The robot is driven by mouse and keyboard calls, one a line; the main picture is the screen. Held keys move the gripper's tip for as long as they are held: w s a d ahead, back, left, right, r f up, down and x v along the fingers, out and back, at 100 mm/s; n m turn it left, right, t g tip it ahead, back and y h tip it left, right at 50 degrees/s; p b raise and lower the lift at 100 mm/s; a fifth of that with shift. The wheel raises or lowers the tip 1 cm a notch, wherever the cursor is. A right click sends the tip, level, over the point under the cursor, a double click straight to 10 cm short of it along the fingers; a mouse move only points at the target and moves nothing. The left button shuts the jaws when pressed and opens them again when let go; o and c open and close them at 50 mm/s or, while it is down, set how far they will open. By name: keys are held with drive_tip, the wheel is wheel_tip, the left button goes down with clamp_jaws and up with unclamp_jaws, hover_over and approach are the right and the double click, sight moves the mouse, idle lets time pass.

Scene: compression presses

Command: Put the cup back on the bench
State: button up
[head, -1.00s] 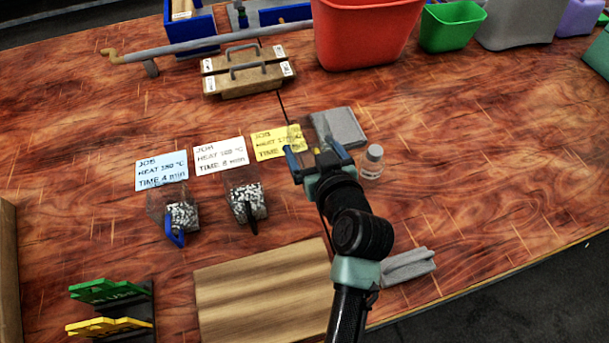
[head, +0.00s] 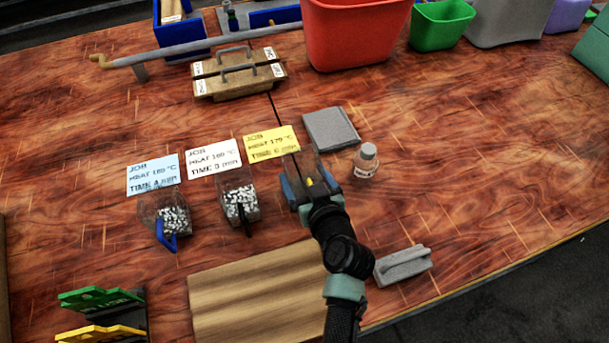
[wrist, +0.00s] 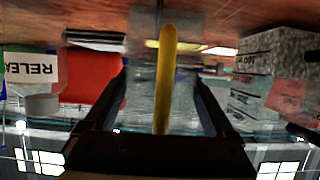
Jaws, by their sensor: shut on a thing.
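A clear cup (head: 306,166) with a yellow handle (head: 309,182) is in my gripper (head: 302,192), just in front of the yellow job card. In the wrist view the yellow handle (wrist: 166,80) stands between the two fingers, with my gripper (wrist: 165,95) shut on it. The clear cup walls (wrist: 143,85) show behind the handle, and the cup looks empty. The cup is low over the bench (head: 430,180); I cannot tell whether its base touches. Two other clear cups with grey pellets, one blue-handled (head: 172,220) and one black-handled (head: 240,202), stand to the left.
Blue (head: 153,174), white (head: 213,158) and yellow (head: 270,144) job cards lie behind the cups. A grey pad (head: 331,129) and a labelled bottle (head: 365,160) are close on the right. A wooden board (head: 255,292) and a grey handled block (head: 404,266) lie in front.

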drive_tip(key=o, duration=1.2)
drive_tip(key=shift+r, duration=0.1)
drive_tip(key=v, duration=1.2)
drive_tip(key=w+a+r+t+h, duration=0.1)
drive_tip(key=w+r+t, duration=0.25)
drive_tip(key=r, duration=0.85)
drive_tip(key=w+a+r+t, duration=0.15)
drive_tip(key=w+r, duration=0.35)
drive_tip(key=r, duration=0.8)
drive_tip(key=s+r+m+t+h, duration=0.1)
drive_tip(key=s+r+t, duration=0.2)
drive_tip(key=r, duration=0.7)
drive_tip(key=s+r+m+t+h, duration=0.1)
drive_tip(key=s+r+t, duration=0.2)
drive_tip(key=r, duration=0.7)
drive_tip(key=s+a+r+m+t+h, duration=0.1)
drive_tip(key=s+r+t, duration=0.2)
drive_tip(key=r, duration=0.7)
drive_tip(key=shift+s+a+r+m+t, duration=0.1)
drive_tip(key=shift+s+m+t, duration=0.2)
drive_tip(key=shift+s, duration=1.05)
